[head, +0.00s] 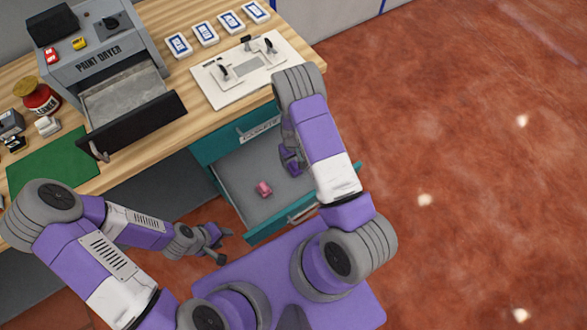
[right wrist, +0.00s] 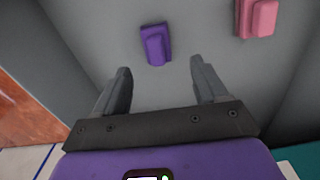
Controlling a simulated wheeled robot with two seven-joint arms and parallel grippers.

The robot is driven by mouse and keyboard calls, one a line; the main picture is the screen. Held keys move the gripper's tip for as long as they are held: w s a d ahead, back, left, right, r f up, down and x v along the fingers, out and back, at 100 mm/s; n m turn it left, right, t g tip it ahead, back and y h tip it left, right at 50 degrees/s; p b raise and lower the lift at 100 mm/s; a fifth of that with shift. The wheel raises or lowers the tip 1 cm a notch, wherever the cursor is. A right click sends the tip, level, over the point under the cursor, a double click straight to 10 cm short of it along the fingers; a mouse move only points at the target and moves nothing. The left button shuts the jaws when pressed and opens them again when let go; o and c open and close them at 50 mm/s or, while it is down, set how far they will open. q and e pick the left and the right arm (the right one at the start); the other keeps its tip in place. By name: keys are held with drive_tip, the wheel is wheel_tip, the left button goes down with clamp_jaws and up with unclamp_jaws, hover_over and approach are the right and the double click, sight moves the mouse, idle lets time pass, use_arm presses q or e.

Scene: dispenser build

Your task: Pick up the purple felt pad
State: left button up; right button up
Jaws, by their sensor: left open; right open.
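The purple felt pad (right wrist: 156,45) lies on the grey floor of the open drawer (head: 236,172). In the right wrist view it is just beyond and between the fingertips of my right gripper (right wrist: 160,68), which is open and empty. In the head view my right gripper (head: 291,160) hangs over the drawer, and I cannot make out the pad there; the arm or gripper seems to hide it. My left gripper (head: 222,246) is open and empty, in front of the drawer at its left.
A pink block (head: 264,189) lies in the drawer beside the pad, also in the right wrist view (right wrist: 257,18). The drawer walls are close around. Above, the wooden counter holds a grey paint dryer (head: 95,50) with its tray out, a white board (head: 245,70) and a green mat (head: 50,160).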

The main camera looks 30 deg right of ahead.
sight(295, 165)
drive_tip(key=f+b, duration=0.1)
drive_tip(key=f, duration=0.1)
drive_tip(key=f+b, duration=0.1)
drive_tip(key=f, duration=0.4)
drive_tip(key=shift+s+d+f+b, duration=0.1)
drive_tip(key=shift+d+f+b, duration=0.15)
drive_tip(key=shift+b, duration=0.15)
drive_tip(key=shift+r, duration=0.1)
drive_tip(key=c, duration=1.1)
wheel_tip(295, 165, up, 10)
drive_tip(key=p, duration=0.3)
drive_tip(key=shift+p, duration=0.3)
drive_tip(key=shift+c, duration=0.2)
